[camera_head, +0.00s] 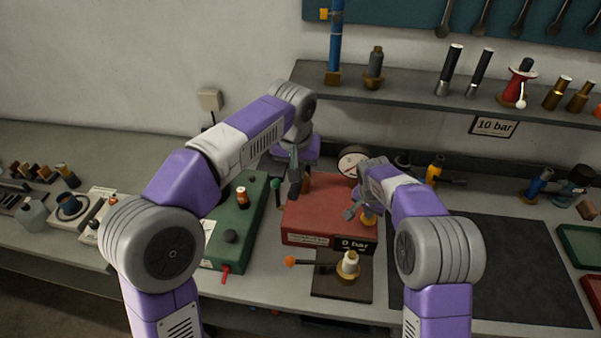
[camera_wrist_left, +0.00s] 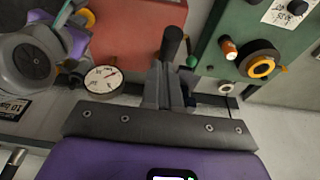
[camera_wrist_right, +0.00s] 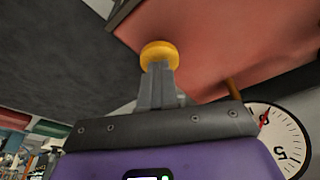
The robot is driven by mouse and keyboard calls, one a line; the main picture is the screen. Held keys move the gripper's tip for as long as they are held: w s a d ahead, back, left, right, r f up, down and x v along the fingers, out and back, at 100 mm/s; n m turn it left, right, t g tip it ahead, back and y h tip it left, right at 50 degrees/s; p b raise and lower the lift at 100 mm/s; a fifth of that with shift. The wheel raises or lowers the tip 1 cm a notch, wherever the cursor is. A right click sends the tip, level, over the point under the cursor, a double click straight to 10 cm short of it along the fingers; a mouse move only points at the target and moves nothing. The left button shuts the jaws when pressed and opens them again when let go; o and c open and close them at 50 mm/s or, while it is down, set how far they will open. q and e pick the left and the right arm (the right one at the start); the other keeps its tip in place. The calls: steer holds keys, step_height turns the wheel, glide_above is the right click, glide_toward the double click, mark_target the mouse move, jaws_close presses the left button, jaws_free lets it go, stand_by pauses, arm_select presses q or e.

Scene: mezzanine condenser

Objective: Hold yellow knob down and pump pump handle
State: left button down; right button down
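The red pump box (camera_head: 308,219) stands mid-bench with a round gauge (camera_head: 351,161) behind it and a "0 bar" display at its front. The yellow knob (camera_wrist_right: 159,52) is on the box's right side. My right gripper (camera_wrist_right: 158,78) has its fingers together with their tips against the knob; how far the knob is pressed cannot be told. The pump handle (camera_wrist_left: 171,43), with a dark grip, rises at the box's left. My left gripper (camera_wrist_left: 168,80) is closed around the handle. In the head view my left gripper (camera_head: 296,180) is upright and my right gripper (camera_head: 351,211) is low.
A green box (camera_head: 236,220) stands left of the red box. A dark plate with a brass and white fitting (camera_head: 348,265) and an orange-tipped lever lies in front. A dark mat (camera_head: 510,270) to the right is clear. A shelf (camera_head: 410,90) with tools runs behind.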

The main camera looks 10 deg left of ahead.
mark_target(295, 185)
arm_select(q)
steer(key=shift+w+a+r, duration=0.15)
steer(key=shift+a+r, duration=0.5)
steer(key=shift+a, duration=0.1)
steer(key=shift+x, duration=3.45)
steer(key=shift+s+f+x, duration=0.25)
steer(key=shift+s+x, duration=0.8)
steer(key=shift+x, duration=3.65)
steer(key=v, duration=0.3)
steer(key=w+v, duration=0.1)
steer(key=v, duration=0.2)
steer(key=w+v, duration=0.1)
steer(key=v, duration=0.2)
steer(key=shift+w+r, duration=0.1)
steer(key=shift+r, duration=0.4)
steer(key=shift+f, duration=0.15)
